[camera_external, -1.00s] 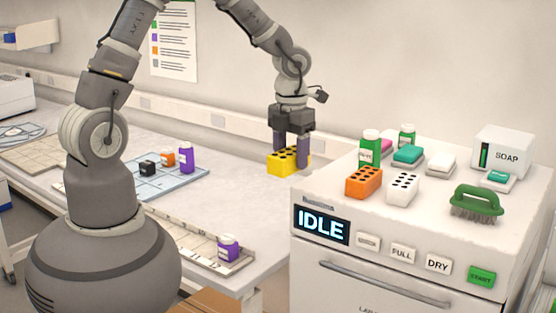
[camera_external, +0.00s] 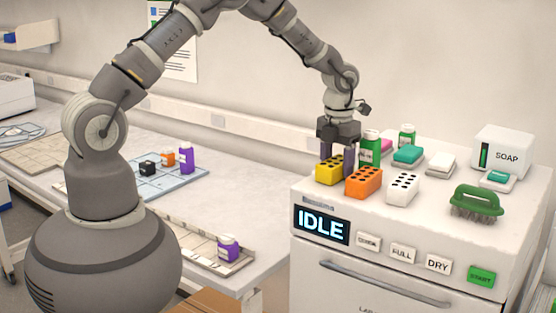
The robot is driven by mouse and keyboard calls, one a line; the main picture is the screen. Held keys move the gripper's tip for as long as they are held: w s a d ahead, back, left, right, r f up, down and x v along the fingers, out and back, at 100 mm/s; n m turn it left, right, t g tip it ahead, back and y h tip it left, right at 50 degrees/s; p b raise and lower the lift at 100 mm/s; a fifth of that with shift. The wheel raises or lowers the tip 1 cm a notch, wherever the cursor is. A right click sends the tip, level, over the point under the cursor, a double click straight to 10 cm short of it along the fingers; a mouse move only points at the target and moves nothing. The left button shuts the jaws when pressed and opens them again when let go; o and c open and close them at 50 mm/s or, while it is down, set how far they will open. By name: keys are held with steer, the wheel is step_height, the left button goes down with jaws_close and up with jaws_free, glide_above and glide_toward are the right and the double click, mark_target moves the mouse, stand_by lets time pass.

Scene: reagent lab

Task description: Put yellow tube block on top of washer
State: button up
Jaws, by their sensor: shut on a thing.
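The yellow tube block (camera_external: 329,171) has a top with dark round holes. My gripper (camera_external: 337,161) is shut on it from above. The block is at the left back part of the white washer's top (camera_external: 440,232), left of and behind the orange tube block. I cannot tell whether its underside touches the top. The washer has a display reading IDLE (camera_external: 321,225) on its front.
On the washer top, an orange tube block (camera_external: 364,181) is close by, with a white tube block (camera_external: 402,187) to its right. Green bottles (camera_external: 369,148), sponges (camera_external: 408,155), a green brush (camera_external: 476,202) and a soap box (camera_external: 504,151) stand there too. The bench top (camera_external: 225,195) is partly clear.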

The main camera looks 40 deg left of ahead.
mark_target(339, 160)
steer(key=shift+f, duration=0.15)
steer(key=o, duration=1.2)
steer(key=shift+o, duration=0.2)
step_height(339, 160, up, 12)
steer(key=shift+r, duration=0.2)
